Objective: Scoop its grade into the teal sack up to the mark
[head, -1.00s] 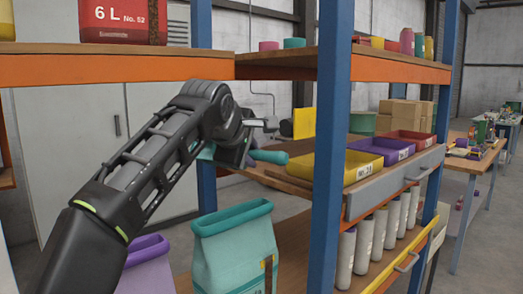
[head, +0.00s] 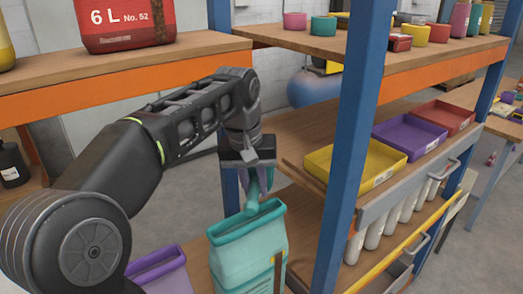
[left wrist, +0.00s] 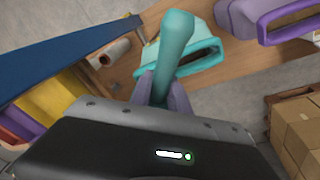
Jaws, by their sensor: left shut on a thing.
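The teal sack (head: 248,262) stands upright and open-mouthed on the low wooden shelf, with a narrow dark upright strip at its front right. My left gripper (head: 260,182) is right above the sack, pointing down, shut on a teal scoop (head: 252,197). The scoop hangs at the sack's mouth; I cannot tell if its tip is inside. In the left wrist view the scoop (left wrist: 174,45) sticks out from the fingers (left wrist: 163,92) across the sack's mouth rim (left wrist: 212,62). The scoop's contents and the sack's fill level are hidden. My right gripper is not in view.
A purple sack (head: 158,272) stands left of the teal one. A blue post (head: 352,150) rises close on the right. Beyond it, yellow (head: 330,178), purple (head: 385,150) and red (head: 440,127) trays sit on a shelf, with several pale cylinders (head: 380,232) below. A shelf (head: 120,75) spans above left.

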